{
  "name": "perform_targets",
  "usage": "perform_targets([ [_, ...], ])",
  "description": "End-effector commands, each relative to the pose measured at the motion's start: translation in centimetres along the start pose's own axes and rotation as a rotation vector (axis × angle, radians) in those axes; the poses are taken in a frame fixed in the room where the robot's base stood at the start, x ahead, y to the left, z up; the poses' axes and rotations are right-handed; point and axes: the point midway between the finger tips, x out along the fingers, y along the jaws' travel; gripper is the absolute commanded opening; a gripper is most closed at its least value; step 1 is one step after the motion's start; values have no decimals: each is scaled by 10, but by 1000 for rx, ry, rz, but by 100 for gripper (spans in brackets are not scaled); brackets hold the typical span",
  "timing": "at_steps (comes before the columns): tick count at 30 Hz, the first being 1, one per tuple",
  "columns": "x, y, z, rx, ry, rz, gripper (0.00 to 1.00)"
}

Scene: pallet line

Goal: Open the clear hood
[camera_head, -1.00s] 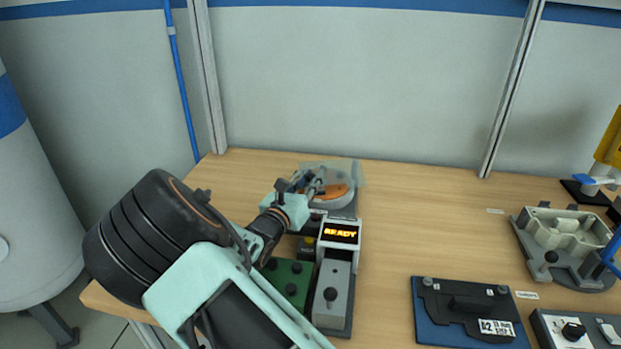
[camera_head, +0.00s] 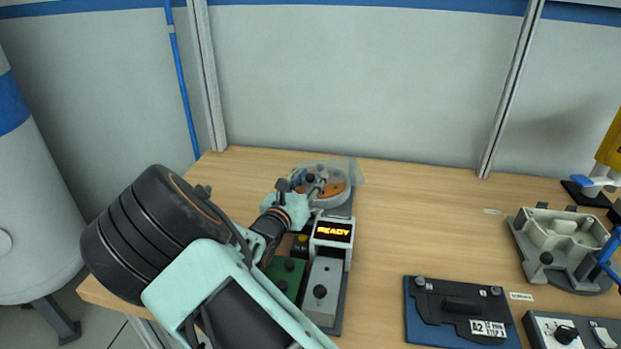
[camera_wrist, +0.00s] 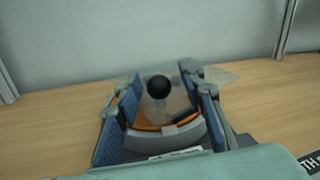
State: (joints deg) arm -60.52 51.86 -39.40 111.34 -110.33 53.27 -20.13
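The clear hood (camera_head: 350,171) covers a round grey station with an orange disc inside, at the back left of the bench. It also shows in the wrist view (camera_wrist: 222,75), spreading beyond both fingers. A black ball knob (camera_wrist: 158,87) appears between my fingertips. My gripper (camera_wrist: 160,105) is open, with a blue-padded finger on each side of the knob and a visible gap to it. Whether any finger touches the hood cannot be told. In the head view my gripper (camera_head: 312,187) reaches over the near side of the station and partly hides it.
A grey block and a green block (camera_head: 287,278) lie nearer. A black plate on blue (camera_head: 460,308) and a grey fixture (camera_head: 560,240) stand to the right. The bench right of the hood is clear.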

Motion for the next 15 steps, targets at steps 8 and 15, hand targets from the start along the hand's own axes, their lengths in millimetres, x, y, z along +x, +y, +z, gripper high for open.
perform_targets([
  [8, -3, 2, 0, 0, 1, 3, 37],
  [15, -38, 2, 0, 1, 1, 6, 37],
])
